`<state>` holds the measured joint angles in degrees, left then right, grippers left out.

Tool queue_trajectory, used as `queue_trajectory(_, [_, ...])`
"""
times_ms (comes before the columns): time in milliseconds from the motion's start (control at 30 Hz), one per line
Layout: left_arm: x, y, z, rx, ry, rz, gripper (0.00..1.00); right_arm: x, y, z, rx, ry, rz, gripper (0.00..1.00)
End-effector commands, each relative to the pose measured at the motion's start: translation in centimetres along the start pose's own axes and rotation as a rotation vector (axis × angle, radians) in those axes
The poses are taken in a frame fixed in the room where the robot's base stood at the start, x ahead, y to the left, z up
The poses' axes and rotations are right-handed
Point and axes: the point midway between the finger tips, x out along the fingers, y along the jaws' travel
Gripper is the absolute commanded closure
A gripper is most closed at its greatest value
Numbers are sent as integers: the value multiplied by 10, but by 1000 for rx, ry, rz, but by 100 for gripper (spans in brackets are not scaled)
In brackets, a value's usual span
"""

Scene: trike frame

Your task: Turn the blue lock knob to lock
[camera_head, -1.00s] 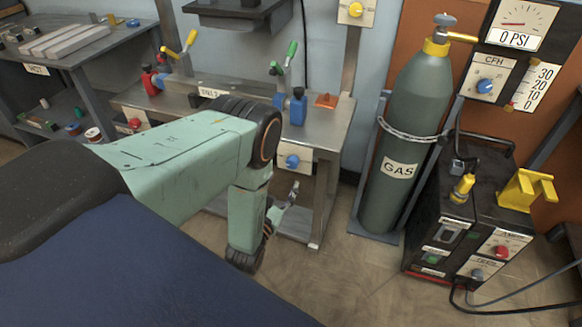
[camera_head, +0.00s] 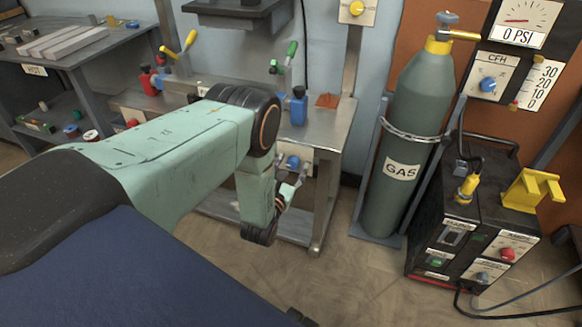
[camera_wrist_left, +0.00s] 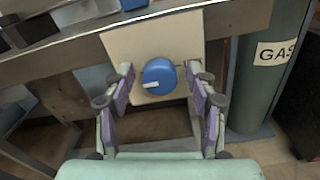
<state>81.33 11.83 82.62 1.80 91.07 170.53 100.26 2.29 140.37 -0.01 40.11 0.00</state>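The blue lock knob (camera_wrist_left: 159,76) sits on a cream plate (camera_wrist_left: 122,48) on the front of the steel bench. Its white pointer mark points left in the left wrist view. The knob also shows in the head view (camera_head: 293,162), just beyond my left gripper. My left gripper (camera_wrist_left: 166,84) is open, with its purple-padded fingers on either side of the knob. A gap shows between each finger and the knob, so it is not gripped. In the head view my left gripper (camera_head: 293,184) is partly hidden by my forearm. My right gripper is not in view.
The steel bench (camera_head: 329,130) carries red and blue clamps with yellow and green handles. A grey gas cylinder (camera_head: 408,110) stands to its right, beside a black welding machine (camera_head: 455,215). The floor in front of the bench is clear.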

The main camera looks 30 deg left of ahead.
Motion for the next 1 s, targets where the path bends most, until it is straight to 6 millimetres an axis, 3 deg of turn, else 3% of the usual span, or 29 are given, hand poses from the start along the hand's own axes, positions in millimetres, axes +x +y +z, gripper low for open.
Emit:
queue_trajectory(600, [0, 0, 0, 0, 1, 0, 97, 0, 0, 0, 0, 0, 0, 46])
queue_trajectory(1000, [0, 0, -1, 91, 1, 0, 97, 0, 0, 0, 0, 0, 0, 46])
